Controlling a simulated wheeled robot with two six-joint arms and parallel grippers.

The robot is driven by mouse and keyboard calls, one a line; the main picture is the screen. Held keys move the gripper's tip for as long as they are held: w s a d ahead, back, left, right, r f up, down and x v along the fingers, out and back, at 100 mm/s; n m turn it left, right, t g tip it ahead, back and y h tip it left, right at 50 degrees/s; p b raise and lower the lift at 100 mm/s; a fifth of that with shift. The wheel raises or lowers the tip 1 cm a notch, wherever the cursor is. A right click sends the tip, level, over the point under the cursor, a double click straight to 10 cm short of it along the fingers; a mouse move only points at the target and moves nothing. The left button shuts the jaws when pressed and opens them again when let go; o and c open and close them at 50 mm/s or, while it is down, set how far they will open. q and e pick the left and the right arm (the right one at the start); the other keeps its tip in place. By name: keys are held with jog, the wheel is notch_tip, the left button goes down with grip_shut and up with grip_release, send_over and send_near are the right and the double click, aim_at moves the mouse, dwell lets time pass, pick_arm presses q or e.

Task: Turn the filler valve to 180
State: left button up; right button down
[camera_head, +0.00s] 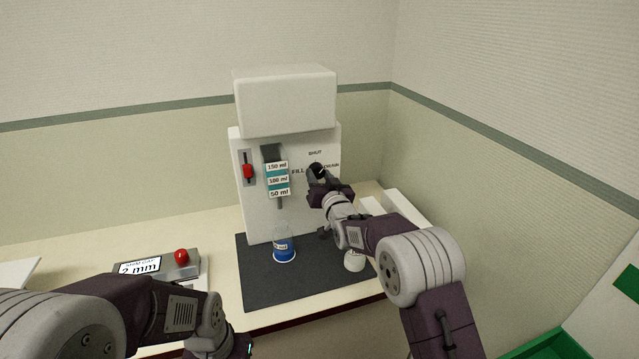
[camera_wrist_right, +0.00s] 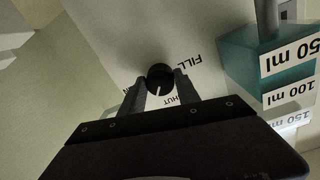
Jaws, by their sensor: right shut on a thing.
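The filler (camera_head: 290,215) is a white machine against the wall, with FILL, SHUT and DRAIN lettered on its front. Its valve is a round black knob (camera_wrist_right: 160,76) with a white pointer line, which points down toward the SHUT lettering in the upturned right wrist view. My right gripper (camera_head: 317,172) is shut on the knob, one finger on each side; the fingers also show in the wrist view (camera_wrist_right: 162,92). In the head view the gripper hides most of the knob. My left gripper (camera_head: 235,347) is low at the bottom edge, partly cut off, away from the filler.
A blue-filled bottle (camera_head: 284,246) stands on the dark mat (camera_head: 262,288) below the filler. A white container (camera_head: 354,261) is partly behind my right arm. A volume gauge (camera_head: 278,180) and red lever (camera_head: 248,171) are left of the knob. A display box (camera_head: 140,265) with a red button sits left.

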jog(key=m+b, duration=0.3)
jog(key=m, duration=0.2)
jog(key=shift+f, duration=0.1)
jog(key=shift+m+b, duration=0.7)
jog(key=shift+m, duration=1.7)
jog(key=c, duration=0.9)
grip_release()
jog(key=shift+r, duration=0.2)
